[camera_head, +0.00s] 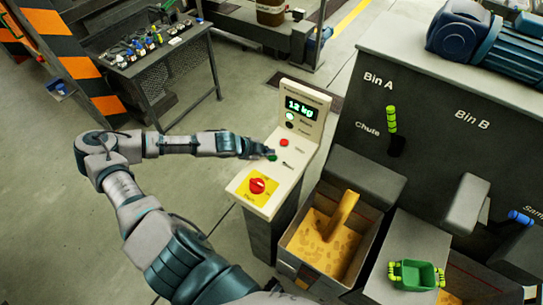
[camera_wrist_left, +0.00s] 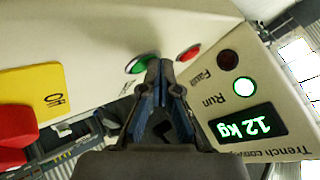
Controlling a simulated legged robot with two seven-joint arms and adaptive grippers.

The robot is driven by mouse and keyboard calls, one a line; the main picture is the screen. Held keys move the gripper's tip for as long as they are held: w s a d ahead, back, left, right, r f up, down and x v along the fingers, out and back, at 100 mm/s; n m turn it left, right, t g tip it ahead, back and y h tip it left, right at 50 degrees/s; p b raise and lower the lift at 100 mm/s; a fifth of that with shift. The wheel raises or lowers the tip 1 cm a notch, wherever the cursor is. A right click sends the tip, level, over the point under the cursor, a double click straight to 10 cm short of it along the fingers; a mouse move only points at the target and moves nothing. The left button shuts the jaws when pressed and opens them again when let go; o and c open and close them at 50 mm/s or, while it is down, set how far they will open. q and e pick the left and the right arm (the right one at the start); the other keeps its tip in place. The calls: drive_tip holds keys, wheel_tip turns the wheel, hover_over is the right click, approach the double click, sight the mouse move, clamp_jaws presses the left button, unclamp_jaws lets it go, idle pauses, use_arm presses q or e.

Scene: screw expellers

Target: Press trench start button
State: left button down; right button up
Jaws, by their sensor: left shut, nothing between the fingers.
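The trench control panel is a cream console (camera_head: 283,165) on a dark post. Its green start button (camera_wrist_left: 142,64) shows in the left wrist view, partly hidden by my fingertips; in the head view the green button (camera_head: 272,158) is at the fingertips. My left gripper (camera_head: 266,153) is shut and empty, its tips at the green button; in the wrist view the left gripper (camera_wrist_left: 160,66) overlaps the button's edge. I cannot tell whether they touch.
A red button (camera_head: 284,142) sits beyond the green one. A red emergency knob (camera_head: 257,186) on a yellow plate is nearer.

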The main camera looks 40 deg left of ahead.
use_arm(q)
drive_tip(key=shift+d, duration=0.15)
drive_tip(key=shift+d+r, duration=0.2)
drive_tip(key=shift+d, duration=0.05)
drive_tip(key=shift+d+r+p, duration=0.35)
drive_tip(key=shift+r+p, duration=0.3)
drive_tip(key=shift+p, duration=0.25)
